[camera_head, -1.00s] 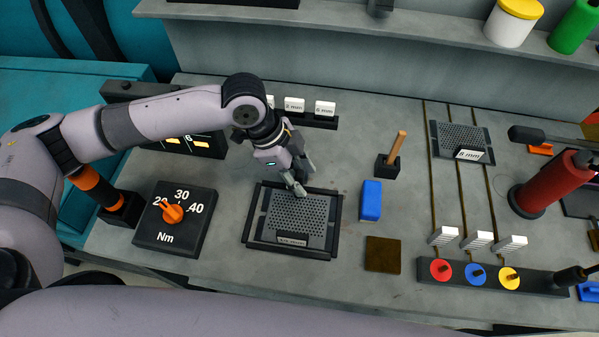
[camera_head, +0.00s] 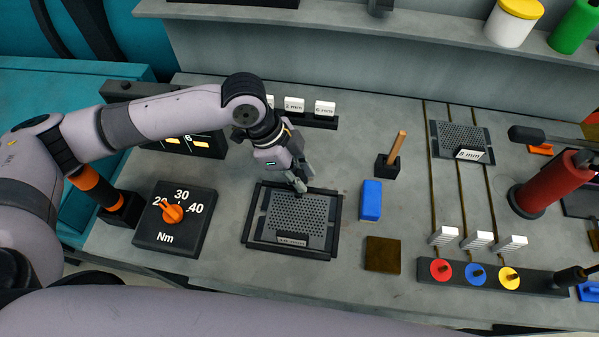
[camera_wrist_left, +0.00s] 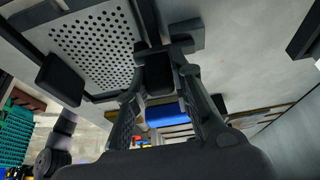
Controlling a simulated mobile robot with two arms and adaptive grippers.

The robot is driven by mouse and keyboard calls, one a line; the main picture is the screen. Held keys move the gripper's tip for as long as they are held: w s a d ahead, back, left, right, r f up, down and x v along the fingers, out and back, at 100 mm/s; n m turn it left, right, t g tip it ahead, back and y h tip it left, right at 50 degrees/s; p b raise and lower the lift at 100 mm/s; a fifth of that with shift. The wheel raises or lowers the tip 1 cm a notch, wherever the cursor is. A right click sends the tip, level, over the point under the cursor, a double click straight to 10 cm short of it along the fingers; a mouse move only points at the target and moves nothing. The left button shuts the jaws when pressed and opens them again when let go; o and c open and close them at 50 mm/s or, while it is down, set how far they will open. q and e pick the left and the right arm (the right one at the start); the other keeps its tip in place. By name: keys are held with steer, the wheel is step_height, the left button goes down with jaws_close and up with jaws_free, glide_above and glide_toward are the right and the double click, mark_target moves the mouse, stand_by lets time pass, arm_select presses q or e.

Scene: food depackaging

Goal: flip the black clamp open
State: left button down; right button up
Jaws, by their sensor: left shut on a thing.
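The perforated grey plate (camera_head: 298,215) lies in a black frame (camera_head: 247,232) on the bench. It also shows in the left wrist view (camera_wrist_left: 95,45). My left gripper (camera_head: 300,187) is at the back edge of this frame. In the left wrist view my gripper (camera_wrist_left: 160,85) is shut on a black clamp (camera_wrist_left: 158,72), a small dark block between the two fingertips beside the plate. A second black block (camera_wrist_left: 60,80) sits on the plate's other edge. The fingers hide the clamp in the head view. My right gripper is not in view.
A blue block (camera_head: 371,200), a brown square (camera_head: 383,254) and a wooden-handled tool in a black holder (camera_head: 388,166) stand right of the frame. A torque dial box (camera_head: 175,238) is on the left. White labelled blocks (camera_head: 294,104) stand behind the gripper.

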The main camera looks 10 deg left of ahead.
arm_select(q)
steer(key=r+g+p, duration=0.1)
steer(key=p, duration=0.2)
steer(key=shift+w+g, duration=0.3)
steer(key=shift+w, duration=0.05)
steer(key=shift+w+r+n+g+p, duration=0.1)
steer(key=shift+w+n+g+p, duration=0.2)
steer(key=shift+g+p, duration=0.4)
steer(key=shift+w+g, duration=0.35)
steer(key=shift+g, duration=0.35)
steer(key=shift+w+r+n+g+b, duration=0.1)
steer(key=shift+w+n+g+b, duration=0.4)
steer(key=shift+g, duration=0.6)
steer(key=c, duration=1.4)
jaws_free()
